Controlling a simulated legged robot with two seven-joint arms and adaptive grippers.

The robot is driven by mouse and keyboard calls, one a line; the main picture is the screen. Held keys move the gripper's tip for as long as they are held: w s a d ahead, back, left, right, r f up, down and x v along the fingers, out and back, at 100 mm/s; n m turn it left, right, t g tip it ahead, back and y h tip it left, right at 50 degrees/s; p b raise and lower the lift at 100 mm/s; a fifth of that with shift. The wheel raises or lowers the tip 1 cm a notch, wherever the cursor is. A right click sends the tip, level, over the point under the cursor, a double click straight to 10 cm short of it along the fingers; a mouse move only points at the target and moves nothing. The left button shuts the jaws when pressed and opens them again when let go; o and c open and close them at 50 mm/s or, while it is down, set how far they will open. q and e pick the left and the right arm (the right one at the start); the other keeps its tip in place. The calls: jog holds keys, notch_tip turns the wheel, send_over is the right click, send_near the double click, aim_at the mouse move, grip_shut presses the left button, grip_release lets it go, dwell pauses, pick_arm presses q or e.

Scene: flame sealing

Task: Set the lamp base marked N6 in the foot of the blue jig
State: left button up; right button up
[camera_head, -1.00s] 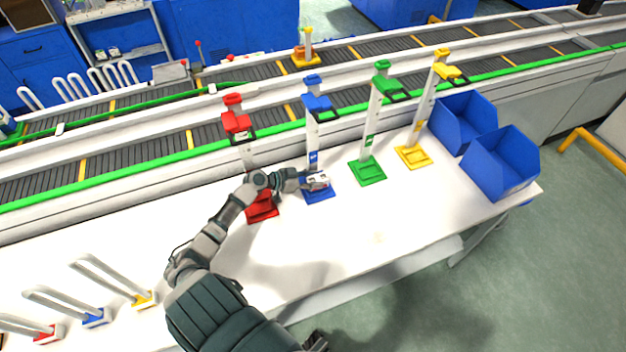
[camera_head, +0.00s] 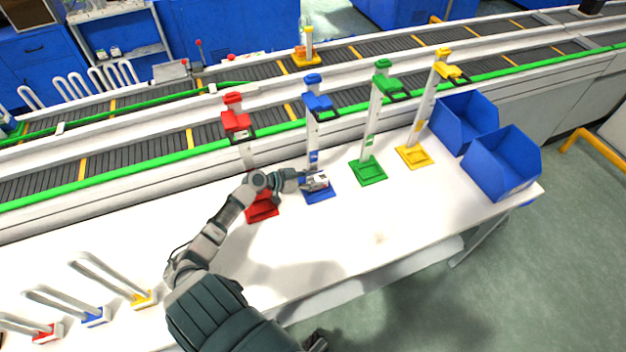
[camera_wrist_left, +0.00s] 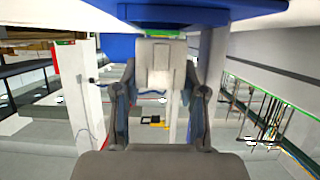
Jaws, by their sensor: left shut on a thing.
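The blue jig has a blue head (camera_head: 318,101) on a white post, and its blue foot (camera_head: 322,196) lies on the white table. My left gripper (camera_head: 304,182) reaches in from the left at this foot. It is shut on a small whitish lamp base (camera_head: 317,181), which is over the foot. I cannot tell if the base is seated or just above it. In the left wrist view the pale base (camera_wrist_left: 160,65) is between the two fingers of the gripper (camera_wrist_left: 160,95), close to a blue surface (camera_wrist_left: 115,45). The N6 mark is not readable.
The red jig (camera_head: 236,120) stands close left of my left gripper. The green jig (camera_head: 368,172) and yellow jig (camera_head: 413,156) stand to the right, then blue bins (camera_head: 503,165). Lamps with bent tubes (camera_head: 95,317) are at the table's left. The table front is clear.

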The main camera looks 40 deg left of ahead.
jog(key=shift+w, duration=0.1)
dwell(0.7)
jog(key=shift+w+a+r, duration=0.1)
jog(key=shift+w+r, duration=0.25)
jog(key=shift+w, duration=0.2)
jog(key=shift+r, duration=0.1)
dwell(0.3)
jog(key=shift+s+b, duration=0.15)
jog(key=shift+b, duration=0.15)
jog(key=shift+w+a+r, duration=0.1)
jog(key=shift+w+r, duration=0.2)
jog(key=shift+w, duration=0.3)
jog(key=shift+s, duration=0.1)
dwell(0.9)
